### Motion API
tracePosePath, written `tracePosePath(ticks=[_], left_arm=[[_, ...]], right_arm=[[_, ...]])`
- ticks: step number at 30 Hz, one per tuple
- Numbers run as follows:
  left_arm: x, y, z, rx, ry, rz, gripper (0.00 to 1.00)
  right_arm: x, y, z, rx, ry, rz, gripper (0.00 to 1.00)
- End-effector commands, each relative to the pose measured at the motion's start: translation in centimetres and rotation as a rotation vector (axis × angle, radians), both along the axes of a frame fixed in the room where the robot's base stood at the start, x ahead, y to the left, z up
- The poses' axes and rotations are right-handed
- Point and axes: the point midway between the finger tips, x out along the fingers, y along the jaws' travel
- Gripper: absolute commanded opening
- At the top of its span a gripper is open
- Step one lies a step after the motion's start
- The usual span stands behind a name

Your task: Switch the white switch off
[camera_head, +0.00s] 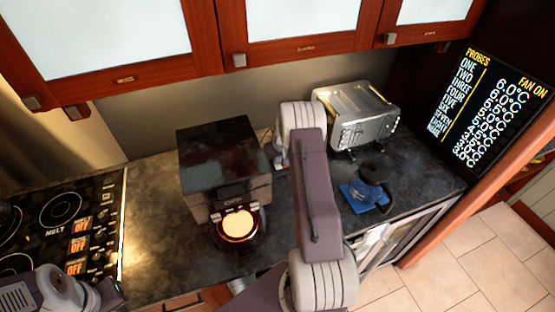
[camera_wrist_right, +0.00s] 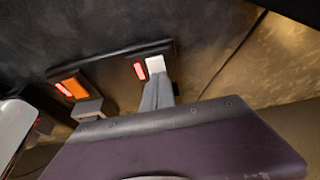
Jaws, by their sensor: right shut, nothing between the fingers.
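The white switch (camera_wrist_right: 155,64) sits at the right end of a dark switch plate (camera_wrist_right: 110,72) in the right wrist view, with a red light glowing beside it. My right gripper (camera_wrist_right: 157,94) is shut and empty, its grey fingertips right at the white switch and covering its lower part. I cannot tell whether they touch it. An orange switch (camera_wrist_right: 74,88) with its own red light is at the plate's left end. In the head view, my right arm hides the fingers and most of the plate. At the lower left only part of my left arm shows, without its fingers.
A dark-topped coffee machine (camera_head: 226,165) stands left of my right arm. A silver toaster (camera_head: 357,115) and a dark pot on a blue mat (camera_head: 350,198) are to its right. A stove (camera_head: 60,225) fills the left. Wall cabinets (camera_head: 300,45) hang above the counter.

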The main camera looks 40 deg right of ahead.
Motion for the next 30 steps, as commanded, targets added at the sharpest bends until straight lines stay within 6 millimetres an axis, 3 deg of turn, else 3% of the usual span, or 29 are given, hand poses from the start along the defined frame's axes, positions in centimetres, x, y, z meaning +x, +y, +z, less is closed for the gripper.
tracePosePath(ticks=[3,6,21,30], left_arm=[[0.0,0.0,-1.7,0.000,0.000,0.000,0.00],[0.0,0.0,-0.9,0.000,0.000,0.000,0.00],[0.0,0.0,-1.3,0.000,0.000,0.000,0.00],[0.0,0.0,-1.3,0.000,0.000,0.000,0.00]], right_arm=[[0.1,0.0,-1.2,-0.001,-0.002,0.000,0.00],[0.1,0.0,-0.5,0.000,0.000,0.000,0.00],[-1.8,0.7,-0.9,0.008,0.012,0.001,0.00],[-1.8,0.7,-0.8,0.008,0.011,0.001,0.00]])
